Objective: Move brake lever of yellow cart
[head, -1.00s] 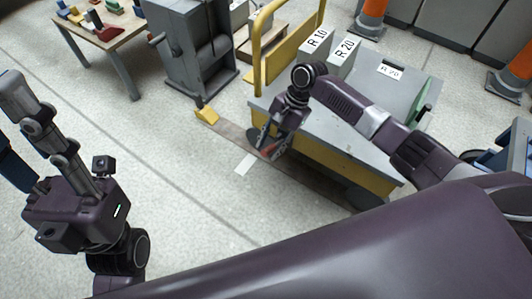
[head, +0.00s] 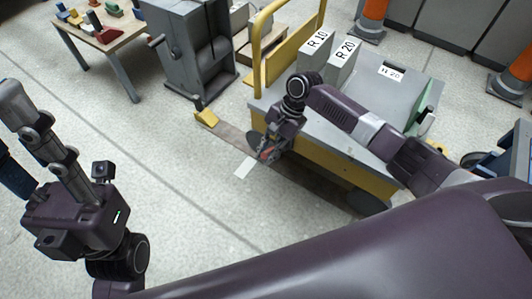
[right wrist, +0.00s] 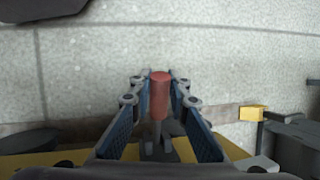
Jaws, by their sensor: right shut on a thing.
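The yellow cart (head: 318,148) with a grey top stands right of centre in the head view. Its brake lever, with a red handle (right wrist: 160,92) on a dark stem, shows between the fingers in the right wrist view. A bit of red also shows at the gripper in the head view. My right gripper (head: 268,152) is shut on the lever's red handle, low beside the cart's near left corner. The lever's base is mostly hidden. My left gripper (head: 18,132) is at the left edge, empty, its fingers apart and partly cut off.
A grey machine (head: 195,60) and a table (head: 105,38) stand behind. Floor at left centre is clear.

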